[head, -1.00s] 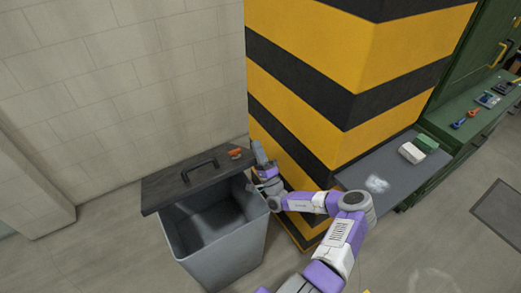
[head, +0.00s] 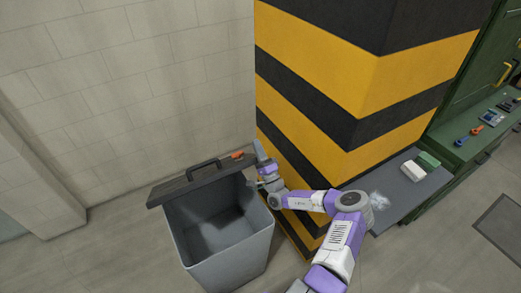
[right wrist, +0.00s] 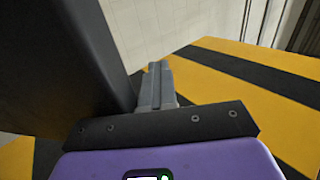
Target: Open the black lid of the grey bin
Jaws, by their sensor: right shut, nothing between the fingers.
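The grey bin (head: 237,252) stands on the floor in the head view, with its dark inside open to view. Its black lid (head: 178,190) lies across the back of the opening, apparently tilted, with a black handle (head: 203,164) and a small orange-red piece (head: 238,155) on it. My right gripper (head: 259,148) is shut and empty at the lid's right end, pointing up beside the striped pillar. In the right wrist view the gripper's fingers (right wrist: 155,82) are together beside a large dark panel (right wrist: 55,60), apparently the lid. I cannot tell whether they touch. My left gripper is not in view.
The yellow-and-black pillar (head: 370,75) stands close to the right of the bin and gripper. A pale block wall (head: 130,100) is behind. To the right, a grey surface (head: 397,195) carries a white and a green block. Floor left of the bin is clear.

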